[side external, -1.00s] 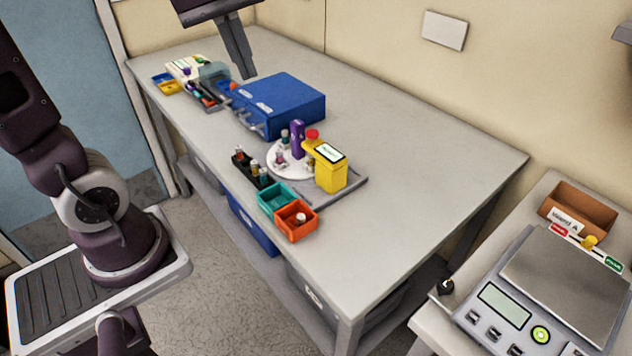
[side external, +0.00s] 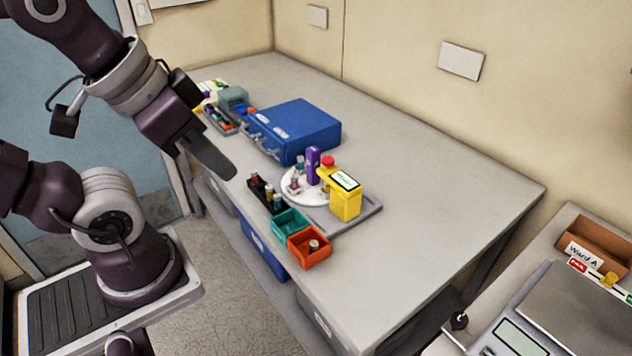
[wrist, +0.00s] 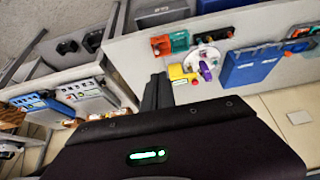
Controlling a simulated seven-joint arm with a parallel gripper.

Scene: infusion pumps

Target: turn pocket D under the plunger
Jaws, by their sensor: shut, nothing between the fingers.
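A white round turntable (side external: 290,196) sits on a grey base plate (side external: 368,215) on the bench, with several small vials standing in it. A purple upright part (side external: 313,163) rises from it. A yellow unit (side external: 345,204) with a pale screen stands at its right edge, beside a red-topped part (side external: 327,161). The plunger and pocket letters are too small to tell. The turntable also shows in the wrist view (wrist: 197,52). My gripper (side external: 226,170) is shut and empty, in the air left of the turntable; its dark fingers show in the wrist view (wrist: 157,82).
A black vial rack (side external: 262,194), a teal bin (side external: 290,224) and an orange bin (side external: 309,247) line the bench's front edge. A blue case (side external: 300,130) stands behind the turntable. The bench's right side is clear. A scale (side external: 560,310) stands on the right side table.

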